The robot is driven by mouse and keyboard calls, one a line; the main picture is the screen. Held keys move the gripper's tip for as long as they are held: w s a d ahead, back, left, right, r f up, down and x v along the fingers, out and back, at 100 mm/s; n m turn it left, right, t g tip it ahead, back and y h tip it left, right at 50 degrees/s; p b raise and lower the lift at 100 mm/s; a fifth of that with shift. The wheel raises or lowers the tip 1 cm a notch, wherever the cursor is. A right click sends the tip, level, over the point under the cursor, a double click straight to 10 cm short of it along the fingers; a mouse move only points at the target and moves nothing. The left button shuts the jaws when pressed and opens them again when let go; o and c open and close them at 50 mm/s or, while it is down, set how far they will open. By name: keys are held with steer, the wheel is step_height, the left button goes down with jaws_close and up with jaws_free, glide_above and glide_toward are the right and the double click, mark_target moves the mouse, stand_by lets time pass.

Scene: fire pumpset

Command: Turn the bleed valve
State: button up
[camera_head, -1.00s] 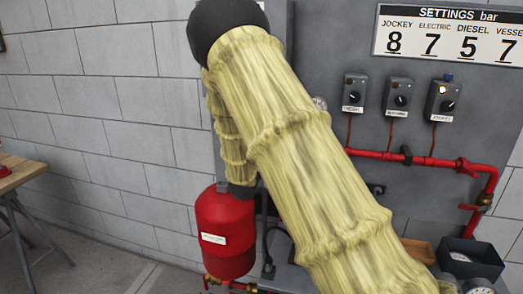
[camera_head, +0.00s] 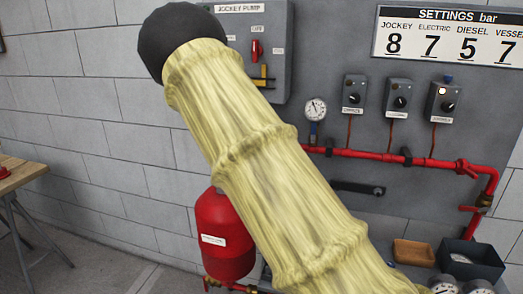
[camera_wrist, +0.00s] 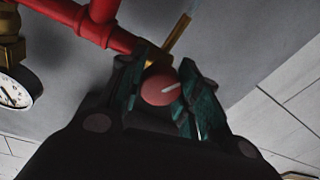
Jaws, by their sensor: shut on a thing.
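In the head view my gripper and the knob do not show; my yellow-sleeved arm covers the middle of the picture.
A red vessel (camera_head: 225,245) stands behind my arm at the lower left. A red pipe (camera_head: 375,155) runs along the grey panel under several control boxes. A pressure gauge (camera_head: 316,109) and a jockey pump box (camera_head: 262,55) are on the panel. A wooden table (camera_head: 15,177) stands far left.

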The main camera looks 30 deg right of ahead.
steer(key=shift+f, duration=0.25)
steer(key=o, duration=1)
steer(key=shift+o, duration=0.3)
steer(key=shift+r, duration=0.2)
steer(key=shift+s+a, duration=0.1)
steer(key=v, duration=1.1)
steer(key=shift+s+a, duration=0.2)
steer(key=shift+a, duration=0.1)
